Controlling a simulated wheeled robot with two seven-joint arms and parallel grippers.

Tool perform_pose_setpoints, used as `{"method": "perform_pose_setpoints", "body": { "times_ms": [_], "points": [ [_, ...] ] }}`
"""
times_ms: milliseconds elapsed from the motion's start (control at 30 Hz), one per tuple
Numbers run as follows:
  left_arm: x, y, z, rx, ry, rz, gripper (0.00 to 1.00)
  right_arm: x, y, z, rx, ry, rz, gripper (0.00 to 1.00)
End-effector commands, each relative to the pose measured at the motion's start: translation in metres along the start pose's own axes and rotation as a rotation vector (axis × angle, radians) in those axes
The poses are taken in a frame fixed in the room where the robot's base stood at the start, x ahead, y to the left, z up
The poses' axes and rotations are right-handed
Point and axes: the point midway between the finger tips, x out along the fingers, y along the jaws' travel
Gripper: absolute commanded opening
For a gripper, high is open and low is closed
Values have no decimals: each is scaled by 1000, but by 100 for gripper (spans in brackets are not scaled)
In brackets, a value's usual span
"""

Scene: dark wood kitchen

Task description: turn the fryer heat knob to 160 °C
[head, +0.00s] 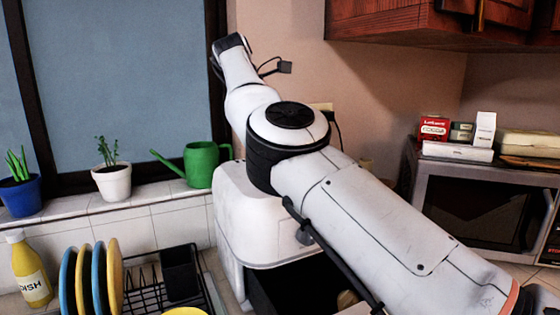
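The fryer appears to be the white rounded appliance (232,215) on the counter, behind my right arm. A small grey round part (305,235) shows on its front, partly covered by the arm; I cannot tell if it is the heat knob. No temperature marks or pointer can be read. My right arm crosses from the lower right, over the fryer, up to the upper left. Its wrist end is high above the fryer, by the window frame. I cannot make out its gripper fingers. My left gripper is not in view.
A green watering can (201,164) and potted plants stand on the sill at left. A dish rack (150,290) with plates and a yellow bottle (30,272) are at lower left. A microwave (480,205) with boxes on top stands right. Cupboards (430,25) hang above.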

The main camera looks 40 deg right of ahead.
Motion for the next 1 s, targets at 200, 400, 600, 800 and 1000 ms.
{"method": "perform_pose_setpoints", "body": {
  "times_ms": [200,400,600,800,1000],
  "points": [
    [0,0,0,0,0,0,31,-1,1,0,25,0,-8,4],
    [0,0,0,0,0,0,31,0,0,0,28,1,-10,4],
    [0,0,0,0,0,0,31,0,0,0,27,1,-10,4],
    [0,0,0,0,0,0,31,0,0,0,27,0,-10,44],
    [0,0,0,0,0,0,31,0,0,1,28,0,-11,44]
  ]
}}
